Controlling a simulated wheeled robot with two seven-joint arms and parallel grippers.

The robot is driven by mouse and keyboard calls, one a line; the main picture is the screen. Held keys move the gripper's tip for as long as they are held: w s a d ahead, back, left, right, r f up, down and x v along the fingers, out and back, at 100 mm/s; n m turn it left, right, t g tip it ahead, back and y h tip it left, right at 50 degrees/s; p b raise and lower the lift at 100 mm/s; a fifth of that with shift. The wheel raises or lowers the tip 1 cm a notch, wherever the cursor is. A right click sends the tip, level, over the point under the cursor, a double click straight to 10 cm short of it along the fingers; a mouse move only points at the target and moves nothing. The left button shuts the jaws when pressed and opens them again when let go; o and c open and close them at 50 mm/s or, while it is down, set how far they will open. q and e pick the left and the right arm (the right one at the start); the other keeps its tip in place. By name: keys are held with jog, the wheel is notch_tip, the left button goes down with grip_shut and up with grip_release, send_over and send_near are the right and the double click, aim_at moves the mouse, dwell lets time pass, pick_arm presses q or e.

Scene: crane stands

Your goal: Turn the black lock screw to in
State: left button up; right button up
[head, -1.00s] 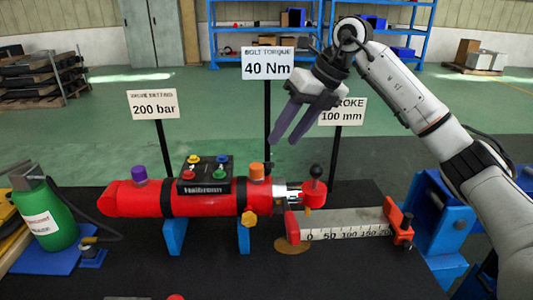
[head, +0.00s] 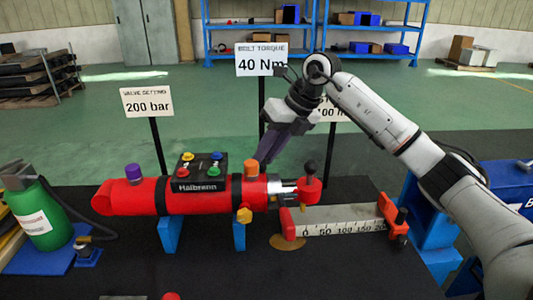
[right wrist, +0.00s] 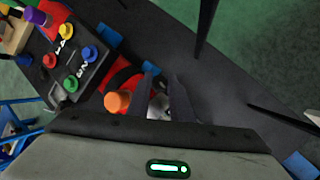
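A second black knob (head: 401,216) sits on the red stop (head: 392,213) at the right end of the scale. I cannot tell from the pictures which is the lock screw. My right gripper (head: 268,158) hangs in the air, angled down, above the cylinder near the orange cap (head: 252,168), left of both knobs. In the right wrist view its two fingers (right wrist: 164,84) are apart with nothing gripped between them. My left gripper is out of view.
A white scale (head: 345,220) runs between the rod end and the stop. Sign posts, such as the torque sign (head: 262,60), stand behind the cylinder. A black valve box (head: 200,172) with coloured buttons sits on top. A green bottle (head: 42,215) stands left.

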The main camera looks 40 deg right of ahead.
grip_shut()
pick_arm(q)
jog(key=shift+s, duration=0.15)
